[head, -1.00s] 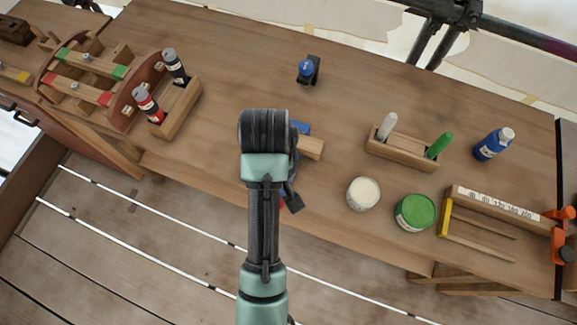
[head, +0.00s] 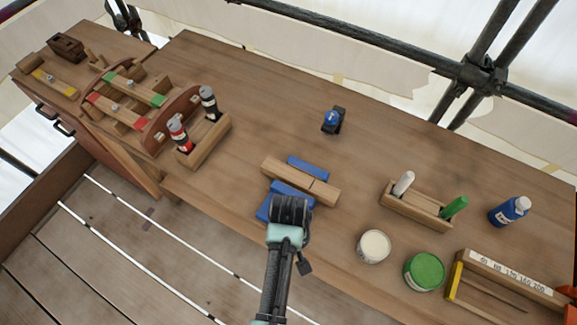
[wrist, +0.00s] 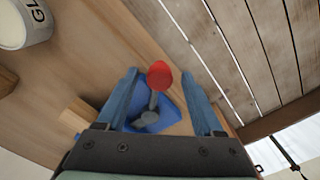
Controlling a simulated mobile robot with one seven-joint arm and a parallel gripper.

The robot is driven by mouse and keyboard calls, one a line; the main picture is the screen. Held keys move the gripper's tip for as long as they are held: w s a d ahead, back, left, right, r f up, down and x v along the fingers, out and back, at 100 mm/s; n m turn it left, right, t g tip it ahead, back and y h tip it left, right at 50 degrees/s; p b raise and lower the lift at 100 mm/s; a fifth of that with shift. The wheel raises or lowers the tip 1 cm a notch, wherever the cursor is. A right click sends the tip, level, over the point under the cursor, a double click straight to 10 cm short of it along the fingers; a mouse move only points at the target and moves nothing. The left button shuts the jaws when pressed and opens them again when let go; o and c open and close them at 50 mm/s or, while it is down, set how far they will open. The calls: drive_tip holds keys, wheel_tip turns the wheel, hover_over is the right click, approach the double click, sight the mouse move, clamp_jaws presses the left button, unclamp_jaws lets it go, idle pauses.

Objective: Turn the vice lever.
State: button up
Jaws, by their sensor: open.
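The vice shows in the head view as blue jaws (head: 308,168) with a wooden block (head: 300,182) between them, at the front edge of the bench. In the wrist view its blue body (wrist: 155,112) carries a grey lever (wrist: 153,101) with a red knob (wrist: 159,75). My gripper (wrist: 158,82) is open, with one blue finger on each side of the knob and lever. Whether either finger touches them I cannot tell. In the head view my arm hides the lever and the fingertips.
On the bench (head: 240,120), a white tin (head: 374,247) and a green tin (head: 424,271) stand right of the vice. A holder with a white and a green marker (head: 415,207) and a blue bottle (head: 509,212) are farther right. A bottle rack (head: 203,145) stands left.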

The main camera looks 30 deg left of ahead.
drive_tip(key=shift+f, duration=0.45)
clamp_jaws()
idle(1.2)
